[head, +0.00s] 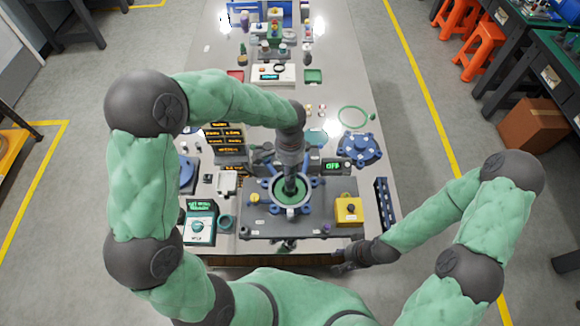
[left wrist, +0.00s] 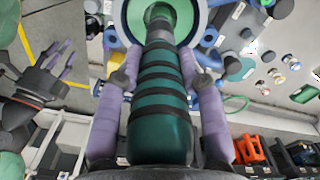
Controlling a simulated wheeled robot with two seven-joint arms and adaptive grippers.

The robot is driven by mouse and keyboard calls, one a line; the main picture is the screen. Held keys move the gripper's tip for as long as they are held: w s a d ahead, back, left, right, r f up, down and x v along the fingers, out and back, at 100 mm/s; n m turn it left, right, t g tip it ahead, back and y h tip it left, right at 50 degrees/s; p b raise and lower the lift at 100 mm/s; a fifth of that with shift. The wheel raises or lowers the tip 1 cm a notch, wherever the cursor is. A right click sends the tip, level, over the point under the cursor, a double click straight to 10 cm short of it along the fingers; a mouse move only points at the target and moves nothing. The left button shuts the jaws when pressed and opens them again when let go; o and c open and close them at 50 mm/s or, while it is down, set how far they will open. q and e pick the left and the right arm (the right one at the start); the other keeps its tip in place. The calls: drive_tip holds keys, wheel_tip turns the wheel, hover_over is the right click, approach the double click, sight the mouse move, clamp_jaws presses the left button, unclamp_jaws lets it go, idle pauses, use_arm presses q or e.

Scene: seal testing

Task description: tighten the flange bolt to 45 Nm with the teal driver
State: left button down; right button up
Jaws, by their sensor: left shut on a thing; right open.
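My left gripper (head: 289,183) is over the round flange fixture (head: 277,204) in the middle of the grey plate. In the left wrist view its lavender fingers (left wrist: 163,85) are shut on the teal driver (left wrist: 160,125), which has dark bands around its handle. The driver points down toward the green-centred ring (left wrist: 139,12). The flange bolt and driver tip are hidden, so contact cannot be told. My right gripper (head: 350,262) is low, off the plate's front right corner; its spread, empty fingers show in the left wrist view (left wrist: 57,62).
A teal-and-white unit with a lit display (head: 200,222) stands at left. A yellow button box (head: 349,212) sits on the plate's right. An "OFF" display (head: 337,166), blue flange part (head: 360,149) and green ring (head: 368,109) lie behind. A dark blue rack (head: 384,205) stands at right.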

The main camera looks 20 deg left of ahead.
use_arm(q)
drive_tip(key=shift+f+b, duration=0.75)
drive_tip(key=shift+f, duration=0.15)
idle(1.6)
drive_tip(key=shift+r, duration=0.1)
drive_tip(key=shift+r+p, duration=1.85)
drive_tip(key=shift+r, duration=0.6)
drive_tip(key=shift+f, duration=0.15)
